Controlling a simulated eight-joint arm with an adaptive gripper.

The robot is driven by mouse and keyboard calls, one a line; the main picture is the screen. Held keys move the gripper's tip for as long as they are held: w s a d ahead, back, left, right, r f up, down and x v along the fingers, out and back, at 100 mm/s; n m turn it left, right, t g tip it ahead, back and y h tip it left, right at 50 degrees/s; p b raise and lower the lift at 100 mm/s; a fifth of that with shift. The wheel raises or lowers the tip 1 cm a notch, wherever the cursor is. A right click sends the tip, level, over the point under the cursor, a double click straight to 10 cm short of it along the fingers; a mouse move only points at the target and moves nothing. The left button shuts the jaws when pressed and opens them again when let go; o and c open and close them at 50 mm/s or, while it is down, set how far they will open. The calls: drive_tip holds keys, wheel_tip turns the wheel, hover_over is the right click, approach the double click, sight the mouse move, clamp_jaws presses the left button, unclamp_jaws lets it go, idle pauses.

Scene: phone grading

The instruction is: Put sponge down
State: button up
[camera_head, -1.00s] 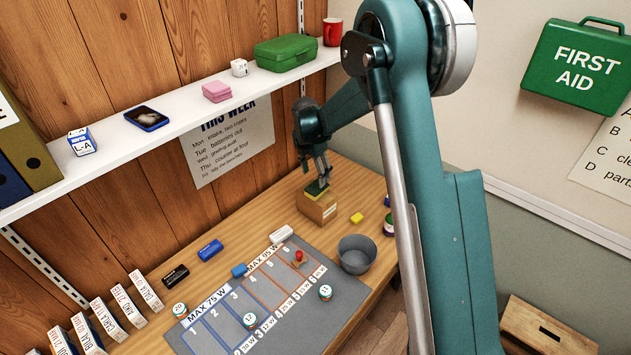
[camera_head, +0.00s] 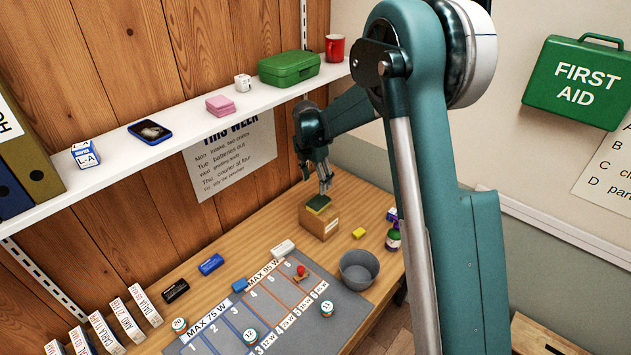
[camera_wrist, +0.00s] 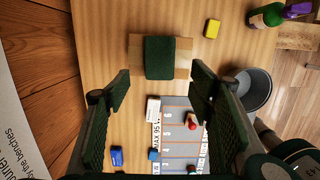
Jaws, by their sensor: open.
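The sponge (camera_head: 318,202), dark green on top with a yellow edge, lies on top of a cardboard box (camera_head: 319,224) on the bench. In the wrist view the sponge (camera_wrist: 160,58) lies across the box (camera_wrist: 135,56), its green face up. My gripper (camera_head: 325,186) is just above the sponge, pointing down, with its fingers apart and nothing between them. In the wrist view my gripper's two fingers (camera_wrist: 158,82) are wide open on either side, clear of the sponge.
A small yellow block (camera_head: 359,232) and a purple-and-green bottle (camera_head: 393,237) stand right of the box. A grey bucket (camera_head: 358,270) and a marked grey mat (camera_head: 338,312) are in front. A white block (camera_head: 283,247) lies nearby. The shelf (camera_head: 190,137) runs above, left.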

drive_tip(key=shift+r, duration=0.1)
drive_tip(key=s+d+r+m+t, duration=0.1)
drive_tip(key=s+d+r+m, duration=0.45)
drive_tip(key=s+r, duration=0.5)
drive_tip(key=s+d+r+m+t, duration=0.2)
drive_tip(key=s+d+r+m, duration=0.2)
drive_tip(key=s+r+m, duration=0.5)
drive_tip(key=s+d+m+t, duration=0.1)
drive_tip(key=s+d+m, duration=0.2)
drive_tip(key=s, duration=1.2)
drive_tip(key=s+d+m+t+y, duration=0.1)
drive_tip(key=s+d+m+t, duration=0.1)
drive_tip(key=s+m, duration=0.7)
drive_tip(key=s+d, duration=0.1)
drive_tip(key=s, duration=0.5)
drive_tip(key=shift+d+r, duration=0.15)
drive_tip(key=shift+r, duration=0.15)
